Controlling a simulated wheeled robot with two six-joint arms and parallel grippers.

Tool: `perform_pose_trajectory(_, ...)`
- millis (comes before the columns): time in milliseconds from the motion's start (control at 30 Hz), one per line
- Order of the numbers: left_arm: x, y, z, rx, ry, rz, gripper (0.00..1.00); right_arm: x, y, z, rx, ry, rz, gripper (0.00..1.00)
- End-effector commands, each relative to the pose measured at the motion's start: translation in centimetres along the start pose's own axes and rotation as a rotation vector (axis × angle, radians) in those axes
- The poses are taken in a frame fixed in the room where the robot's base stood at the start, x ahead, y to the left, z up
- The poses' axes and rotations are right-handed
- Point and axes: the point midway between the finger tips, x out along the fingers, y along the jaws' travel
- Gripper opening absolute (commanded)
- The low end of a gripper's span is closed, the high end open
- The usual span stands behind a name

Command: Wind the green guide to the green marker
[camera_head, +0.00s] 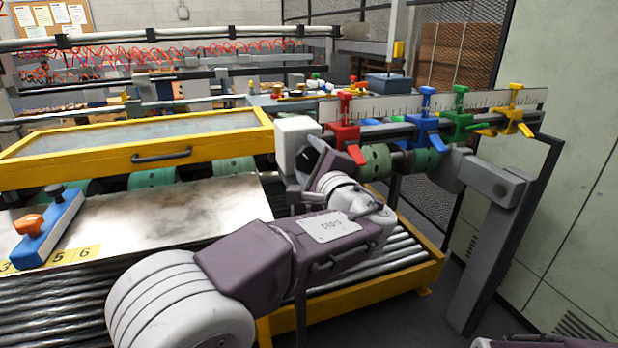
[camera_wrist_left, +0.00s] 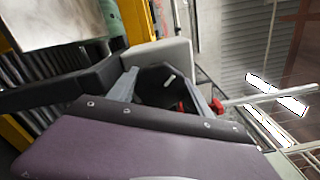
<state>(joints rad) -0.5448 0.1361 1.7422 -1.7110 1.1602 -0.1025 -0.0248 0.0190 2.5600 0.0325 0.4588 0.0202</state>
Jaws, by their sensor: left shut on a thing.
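The green guide (camera_head: 459,121) sits on the rail at the back right, between the blue and yellow guides, with a green top piece at the ruler. My left gripper (camera_head: 308,166) is beside a white block (camera_head: 297,143) at the rail's left end. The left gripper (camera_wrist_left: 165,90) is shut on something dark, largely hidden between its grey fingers. A small red piece (camera_wrist_left: 187,105) shows near one finger in the left wrist view. My right gripper is out of view.
Red (camera_head: 343,136), blue (camera_head: 424,131) and yellow (camera_head: 514,117) guides share the rail below the clear ruler (camera_head: 393,106). A yellow-framed cover (camera_head: 160,155) and a pale sheet (camera_head: 150,215) lie left. A grey post (camera_head: 490,260) stands right.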

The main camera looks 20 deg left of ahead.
Motion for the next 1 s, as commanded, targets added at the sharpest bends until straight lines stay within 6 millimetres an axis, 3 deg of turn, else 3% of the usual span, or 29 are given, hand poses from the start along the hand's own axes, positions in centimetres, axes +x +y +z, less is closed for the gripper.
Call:
perform_pose_trajectory(33, 0.0, 0.7, -0.3, -0.03, 0.0, 0.002, 0.17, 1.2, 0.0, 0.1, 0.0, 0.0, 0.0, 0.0)
perform_pose_trajectory(300, 0.0, 0.4, -0.2, -0.153, 0.0, 0.003, 0.17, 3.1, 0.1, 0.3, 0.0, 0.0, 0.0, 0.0)
perform_pose_trajectory(967, 0.0, 0.2, -0.1, -0.204, 0.0, 0.006, 0.17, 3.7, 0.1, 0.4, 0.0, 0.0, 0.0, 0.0)
perform_pose_trajectory(1000, 0.0, 0.2, -0.1, -0.204, 0.0, 0.006, 0.63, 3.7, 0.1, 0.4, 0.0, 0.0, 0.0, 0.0)
